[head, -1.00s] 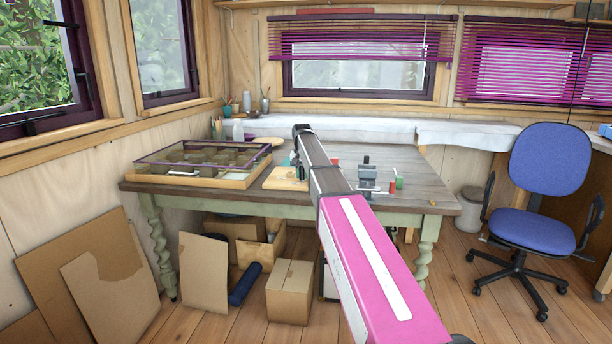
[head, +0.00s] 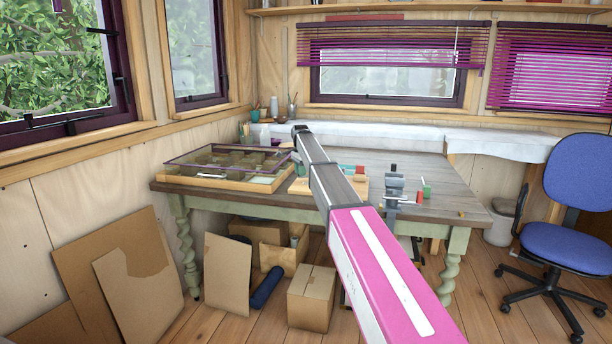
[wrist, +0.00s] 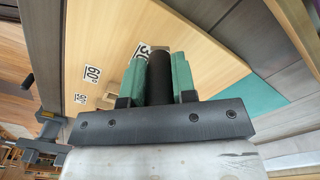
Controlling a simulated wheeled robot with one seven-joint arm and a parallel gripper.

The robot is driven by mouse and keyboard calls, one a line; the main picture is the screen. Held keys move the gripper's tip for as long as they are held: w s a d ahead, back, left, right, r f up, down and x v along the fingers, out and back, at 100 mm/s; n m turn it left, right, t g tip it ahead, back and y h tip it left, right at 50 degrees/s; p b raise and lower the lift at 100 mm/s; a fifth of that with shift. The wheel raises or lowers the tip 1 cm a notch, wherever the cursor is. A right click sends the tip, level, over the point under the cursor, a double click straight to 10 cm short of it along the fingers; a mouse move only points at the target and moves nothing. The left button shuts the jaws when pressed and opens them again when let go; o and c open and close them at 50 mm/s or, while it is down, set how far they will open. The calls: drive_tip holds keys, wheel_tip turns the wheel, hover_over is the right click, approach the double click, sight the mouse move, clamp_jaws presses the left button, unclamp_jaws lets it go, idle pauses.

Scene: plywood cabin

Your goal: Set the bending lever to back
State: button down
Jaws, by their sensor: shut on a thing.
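In the wrist view my gripper (wrist: 160,70) has its green-padded fingers shut on the black round grip of the bending lever (wrist: 159,72). The lever's arm beyond the grip is hidden. Beneath it lies a pale wooden board (wrist: 205,75) with printed labels; one reads 60 (wrist: 92,72), and the label by the fingers is partly covered. In the head view the board (head: 355,187) shows on the workbench to the right of my arm. My gripper and the lever are hidden there behind my arm.
A grey vise (head: 394,184) stands on the workbench (head: 455,199) right of the board, with small red and green blocks (head: 425,192) beside it. A glass-lidded case (head: 220,170) is on the left. A blue chair (head: 570,210) stands at the right, boxes (head: 312,296) below.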

drive_tip(key=w+m, duration=0.2)
drive_tip(key=w, duration=0.2)
drive_tip(key=w+m, duration=0.2)
drive_tip(key=w, duration=0.2)
drive_tip(key=shift+w+a+m, duration=0.1)
drive_tip(key=shift+a+m, duration=0.05)
drive_tip(key=shift+m, duration=0.25)
drive_tip(key=shift+w+d+m, duration=0.15)
drive_tip(key=shift+w+m, duration=0.2)
drive_tip(key=shift+w, duration=0.2)
drive_tip(key=shift+w+d+m, duration=0.15)
drive_tip(key=shift+w+m, duration=0.2)
drive_tip(key=shift+w, duration=0.15)
drive_tip(key=c, duration=0.9)
unclamp_jaws()
drive_tip(key=shift+r, duration=0.1)
wheel_tip(320, 180, up, 11)
drive_tip(key=shift+f, duration=0.15)
